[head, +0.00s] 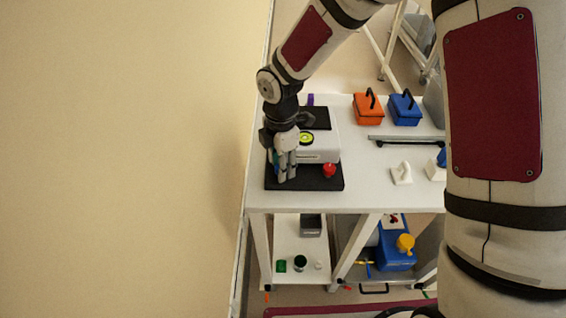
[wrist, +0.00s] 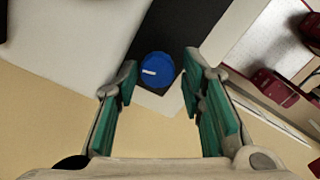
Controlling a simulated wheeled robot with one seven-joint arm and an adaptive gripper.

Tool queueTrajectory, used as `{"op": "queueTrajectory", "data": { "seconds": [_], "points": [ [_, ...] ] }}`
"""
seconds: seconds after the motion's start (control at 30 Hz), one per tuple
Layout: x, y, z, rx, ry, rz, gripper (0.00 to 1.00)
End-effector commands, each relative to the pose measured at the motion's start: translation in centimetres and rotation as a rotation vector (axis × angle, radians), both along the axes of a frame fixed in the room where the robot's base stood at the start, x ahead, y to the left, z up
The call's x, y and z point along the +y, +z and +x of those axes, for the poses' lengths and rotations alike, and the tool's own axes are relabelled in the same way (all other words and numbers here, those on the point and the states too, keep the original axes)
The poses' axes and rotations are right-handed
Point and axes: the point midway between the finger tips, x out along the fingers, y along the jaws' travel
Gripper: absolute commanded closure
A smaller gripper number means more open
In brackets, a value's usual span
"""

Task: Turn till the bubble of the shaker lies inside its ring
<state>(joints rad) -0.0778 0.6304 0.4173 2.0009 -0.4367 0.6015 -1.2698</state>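The shaker (head: 322,148) is a white box on a black base (head: 318,184), with a dark top plate (head: 314,118) behind. A yellow-green round level (head: 306,138) sits on its top; a dark spot shows in it, but it is too small to tell where the bubble lies against the ring. A red knob (head: 329,170) is at the base's front right. A blue knob (wrist: 155,70) with a white mark shows in the wrist view, at a corner of the black base. My gripper (wrist: 159,78) is open, its teal-padded fingers apart on either side of the knob in that view. In the head view my gripper (head: 285,170) points down at the base's left side.
On the white table (head: 375,198), an orange box (head: 368,110) and a blue box (head: 405,110) stand at the back right. A dark bar (head: 405,141) and a white hooked piece (head: 401,173) lie right of the shaker. The wall (head: 130,160) is close on the left.

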Motion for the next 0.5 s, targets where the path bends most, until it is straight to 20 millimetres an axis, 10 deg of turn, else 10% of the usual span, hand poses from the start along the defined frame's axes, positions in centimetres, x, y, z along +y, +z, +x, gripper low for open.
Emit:
{"op": "queueTrajectory", "data": {
  "seconds": [0.5],
  "points": [
    [0.17,0.18,0.42,-0.011,0.2,0.007,0.54]
  ]
}}
